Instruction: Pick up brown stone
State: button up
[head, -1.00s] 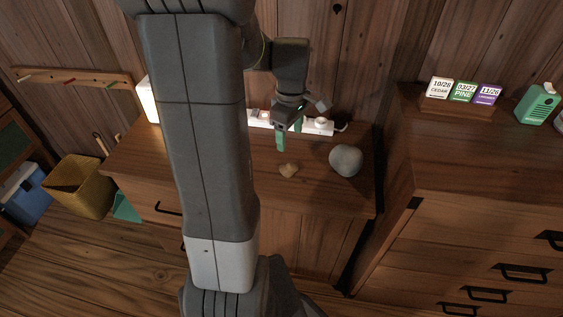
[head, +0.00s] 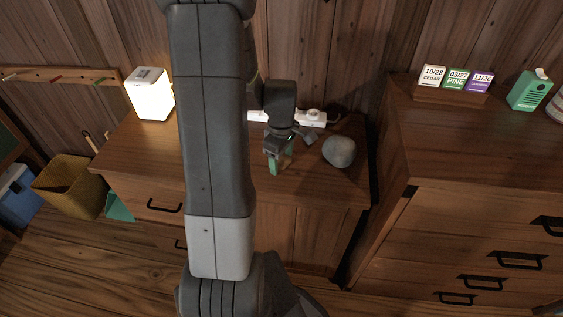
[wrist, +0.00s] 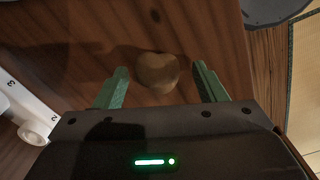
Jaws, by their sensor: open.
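The brown stone (wrist: 157,72) lies on the wooden cabinet top in the wrist view, in line with the gap between my two green fingers and just ahead of their tips. My gripper (wrist: 160,82) is open and holds nothing.
A taller chest (head: 470,150) at right carries date blocks (head: 457,80) and a green box (head: 529,90). A yellow bin (head: 70,186) stands on the floor.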

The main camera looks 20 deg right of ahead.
jog(key=shift+c, duration=0.5)
jog(key=c, duration=1)
jog(key=shift+c, duration=0.2)
